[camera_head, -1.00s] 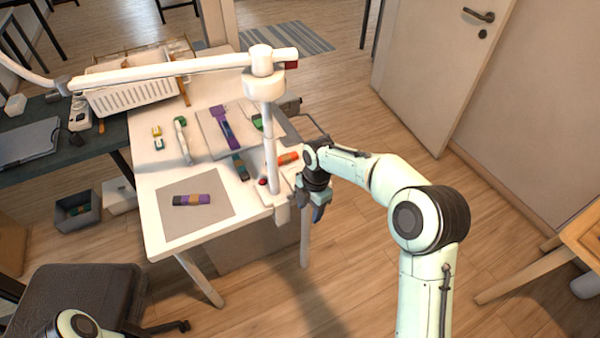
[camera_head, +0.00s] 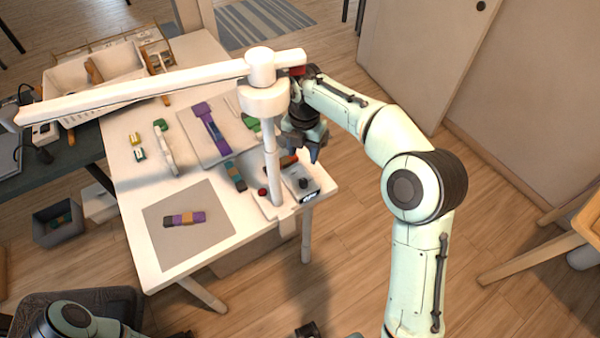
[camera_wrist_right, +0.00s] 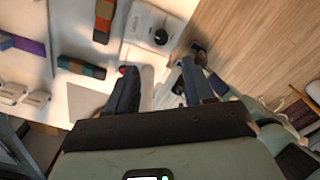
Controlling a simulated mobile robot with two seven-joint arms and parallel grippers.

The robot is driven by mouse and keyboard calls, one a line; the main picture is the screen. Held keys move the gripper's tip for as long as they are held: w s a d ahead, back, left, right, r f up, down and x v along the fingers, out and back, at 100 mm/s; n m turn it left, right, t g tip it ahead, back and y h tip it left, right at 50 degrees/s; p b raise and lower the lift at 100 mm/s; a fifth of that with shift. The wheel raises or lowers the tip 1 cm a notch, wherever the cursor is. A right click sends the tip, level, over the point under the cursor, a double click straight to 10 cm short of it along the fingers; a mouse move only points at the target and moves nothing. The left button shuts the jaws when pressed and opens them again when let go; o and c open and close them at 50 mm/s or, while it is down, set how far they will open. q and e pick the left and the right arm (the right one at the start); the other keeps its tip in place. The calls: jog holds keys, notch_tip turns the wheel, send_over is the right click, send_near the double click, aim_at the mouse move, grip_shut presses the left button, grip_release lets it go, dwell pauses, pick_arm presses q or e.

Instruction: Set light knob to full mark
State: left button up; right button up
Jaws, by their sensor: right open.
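The light knob (camera_head: 304,183) is a small black dial on top of a white control box (camera_head: 312,194) at the table's near right corner, beside the lamp post (camera_head: 271,165). The knob also shows in the right wrist view (camera_wrist_right: 161,37), on the pale box (camera_wrist_right: 138,25); its marks are too small to read. My right gripper (camera_head: 314,154) points down above the box and is apart from the knob. My left gripper is not in view.
The white lamp arm (camera_head: 150,84) spans over the table from the post, close to my right wrist. A red button (camera_head: 262,192) sits at the post's foot. Coloured blocks (camera_head: 235,175) lie left of the post. A grey mat (camera_head: 165,250) holds another block row.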

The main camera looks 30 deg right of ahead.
aim_at(303, 181)
notch_tip(303, 181, down, 12)
jog(key=shift+s+f+b, duration=0.1)
jog(key=shift+f+b, duration=0.1)
jog(key=shift+b, duration=0.65)
grip_shut()
